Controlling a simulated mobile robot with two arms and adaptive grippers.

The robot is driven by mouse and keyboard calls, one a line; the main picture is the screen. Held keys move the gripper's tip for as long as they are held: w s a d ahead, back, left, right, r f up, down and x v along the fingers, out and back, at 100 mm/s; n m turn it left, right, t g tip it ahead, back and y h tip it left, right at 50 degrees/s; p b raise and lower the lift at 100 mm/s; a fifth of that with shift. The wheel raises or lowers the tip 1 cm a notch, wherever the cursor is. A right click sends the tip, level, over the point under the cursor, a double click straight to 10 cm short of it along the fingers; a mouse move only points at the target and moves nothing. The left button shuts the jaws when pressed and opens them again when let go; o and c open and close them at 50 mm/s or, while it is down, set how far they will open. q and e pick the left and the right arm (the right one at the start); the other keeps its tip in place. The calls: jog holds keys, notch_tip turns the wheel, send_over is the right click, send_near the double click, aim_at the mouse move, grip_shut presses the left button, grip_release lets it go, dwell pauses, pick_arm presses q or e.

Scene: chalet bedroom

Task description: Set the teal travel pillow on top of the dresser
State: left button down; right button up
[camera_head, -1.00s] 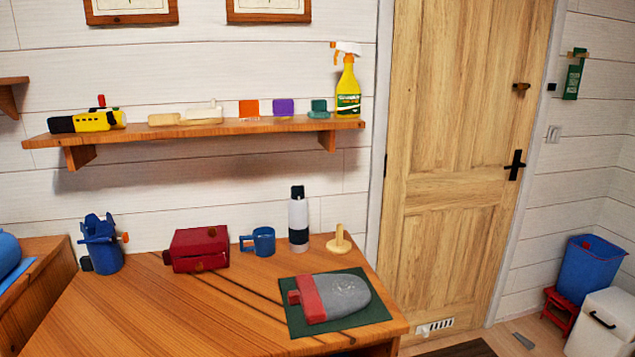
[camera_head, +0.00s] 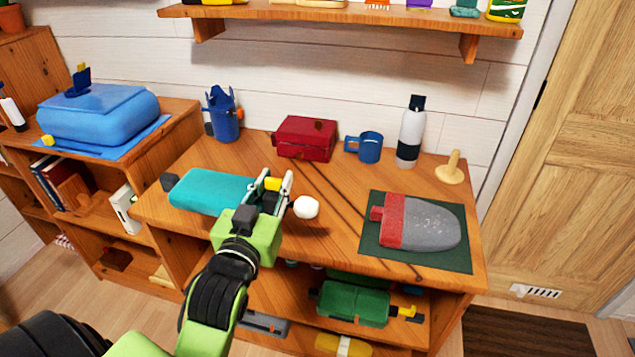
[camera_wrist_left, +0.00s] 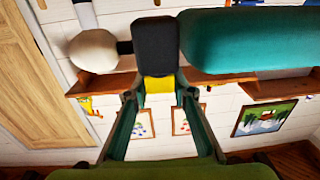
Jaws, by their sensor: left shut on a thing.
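The teal travel pillow (camera_head: 212,191) is a long teal piece with dark ends, held in front of and apparently above the near left part of a wooden top (camera_head: 330,238), probably the dresser. My left gripper (camera_head: 273,188) is shut at its right end, by a dark and yellow part. A white knob (camera_head: 306,207) sticks out beyond the fingers. In the left wrist view the teal pillow (camera_wrist_left: 250,40) fills the top right, and the fingers (camera_wrist_left: 158,100) close around the yellow part below a black block. I cannot tell whether the pillow touches the top. My right gripper is not in view.
On the top stand a blue holder (camera_head: 223,118), red box (camera_head: 304,138), blue mug (camera_head: 364,147), bottle (camera_head: 411,132), wooden peg (camera_head: 450,168), and a grey-red item (camera_head: 425,221) on a green mat (camera_head: 374,246). The front middle looks bare. A blue bag (camera_head: 98,113) sits on the left unit.

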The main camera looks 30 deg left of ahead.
pick_arm(q)
jog(key=w+a+f, duration=0.1)
jog(key=w+f, duration=0.3)
jog(key=w+a+f, duration=0.2)
jog(key=w+f, duration=0.2)
jog(key=w+a+f, duration=0.1)
jog(key=w+f, duration=0.3)
jog(key=shift+a+f, duration=0.3)
jog(key=shift+a, duration=0.1)
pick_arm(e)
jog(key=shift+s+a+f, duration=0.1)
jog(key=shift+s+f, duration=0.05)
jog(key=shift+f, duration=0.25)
pick_arm(q)
jog(key=shift+f+b, duration=0.45)
jog(key=shift+f, duration=0.15)
jog(key=c, duration=1.7)
grip_release()
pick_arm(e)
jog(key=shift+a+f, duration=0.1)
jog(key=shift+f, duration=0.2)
